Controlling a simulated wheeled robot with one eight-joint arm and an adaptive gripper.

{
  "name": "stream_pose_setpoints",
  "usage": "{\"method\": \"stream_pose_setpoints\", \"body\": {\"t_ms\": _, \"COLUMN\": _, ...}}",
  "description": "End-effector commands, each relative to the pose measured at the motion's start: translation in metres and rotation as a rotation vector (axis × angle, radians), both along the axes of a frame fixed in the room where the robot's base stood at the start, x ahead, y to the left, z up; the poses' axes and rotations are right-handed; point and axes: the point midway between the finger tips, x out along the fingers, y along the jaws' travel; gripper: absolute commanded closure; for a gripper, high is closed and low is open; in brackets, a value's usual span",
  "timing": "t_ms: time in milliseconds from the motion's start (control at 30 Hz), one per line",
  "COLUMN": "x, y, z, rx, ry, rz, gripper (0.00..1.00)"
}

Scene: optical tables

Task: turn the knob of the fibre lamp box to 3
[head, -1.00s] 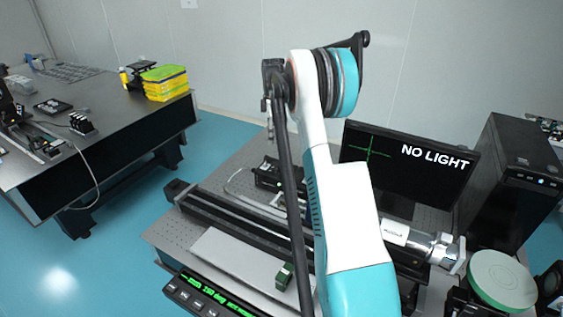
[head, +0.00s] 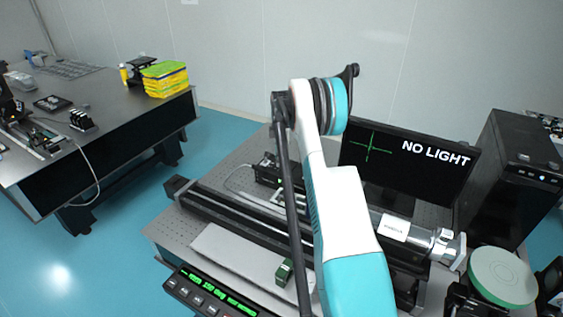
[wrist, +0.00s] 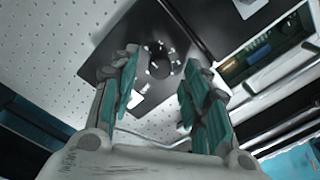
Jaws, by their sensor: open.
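The fibre lamp box appears to be the dark box in the wrist view (wrist: 195,28), with a round black knob (wrist: 158,58) on its face and pale marks in a ring around it. My gripper (wrist: 162,74) is open and empty, with its teal-padded fingers on either side of the knob in the picture. The knob looks beyond the fingertips; I cannot tell the gap or the number it points to. In the head view a small black box with a green light (head: 268,172) sits partly behind my arm; my gripper is hidden there.
A monitor (head: 400,170) reads "NO LIGHT", with a black computer tower (head: 505,180) to its right. A long black rail (head: 225,215) and a silver cylinder (head: 420,238) lie on the perforated table. A green-lit display unit (head: 210,292) stands at the front.

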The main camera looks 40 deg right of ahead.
Motion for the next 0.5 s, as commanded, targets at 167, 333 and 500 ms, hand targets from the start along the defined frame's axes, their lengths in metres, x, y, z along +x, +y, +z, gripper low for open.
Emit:
{"method": "stream_pose_setpoints", "body": {"t_ms": 167, "x": 0.000, "y": 0.000, "z": -0.017, "rx": 0.000, "ry": 0.000, "rz": 0.000, "gripper": 0.57}}
{"method": "stream_pose_setpoints", "body": {"t_ms": 333, "x": 0.000, "y": 0.000, "z": -0.021, "rx": 0.000, "ry": 0.000, "rz": 0.000, "gripper": 0.57}}
{"method": "stream_pose_setpoints", "body": {"t_ms": 500, "x": 0.000, "y": 0.000, "z": -0.021, "rx": 0.000, "ry": 0.000, "rz": 0.000, "gripper": 0.57}}
